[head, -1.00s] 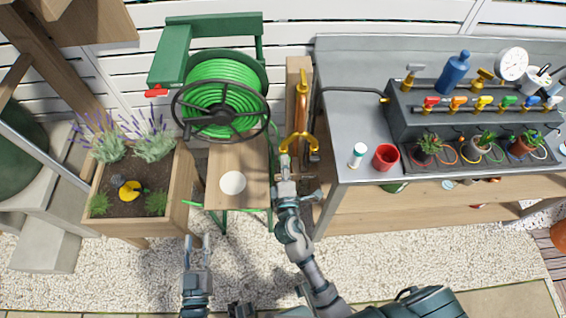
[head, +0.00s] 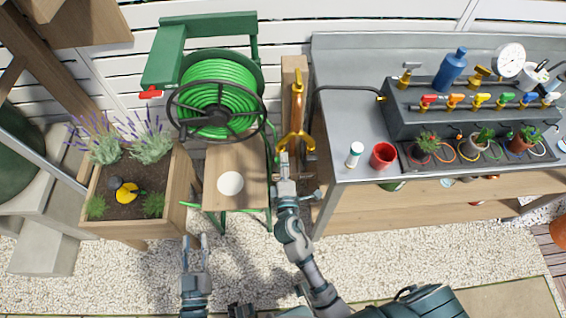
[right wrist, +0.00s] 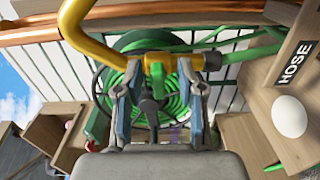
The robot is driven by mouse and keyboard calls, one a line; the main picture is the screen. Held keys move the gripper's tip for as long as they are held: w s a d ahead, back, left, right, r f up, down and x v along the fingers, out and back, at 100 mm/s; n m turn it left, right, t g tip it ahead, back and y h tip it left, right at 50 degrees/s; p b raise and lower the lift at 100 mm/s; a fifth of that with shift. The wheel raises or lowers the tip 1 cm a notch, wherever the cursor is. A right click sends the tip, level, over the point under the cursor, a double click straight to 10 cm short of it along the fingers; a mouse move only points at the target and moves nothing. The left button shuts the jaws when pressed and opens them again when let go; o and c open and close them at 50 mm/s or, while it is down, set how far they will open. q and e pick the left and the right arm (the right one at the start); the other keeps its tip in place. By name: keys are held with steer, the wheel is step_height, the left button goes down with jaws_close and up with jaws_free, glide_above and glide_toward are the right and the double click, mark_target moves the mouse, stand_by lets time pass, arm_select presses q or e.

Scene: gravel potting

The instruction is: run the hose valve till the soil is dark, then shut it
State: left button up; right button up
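The brass hose valve (head: 292,115) is on a wooden post beside the bench, with a yellow forked lower end. My right gripper (head: 284,160) is at that lower end. The yellow pipe (right wrist: 85,35) crosses above. The planter (head: 177,190) holds brown soil (head: 150,178), lavender, small green plants and a yellow-and-black fitting (head: 127,191). No water shows. My left gripper (head: 195,242) is open and empty, in front of the planter.
A metal bench (head: 350,125) at right holds a red cup (head: 383,155), a white bottle (head: 354,154), a valve manifold and potted plants.

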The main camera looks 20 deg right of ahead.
steer(key=v, duration=1.2)
steer(key=shift+a+f, duration=0.1)
stand_by(0.6)
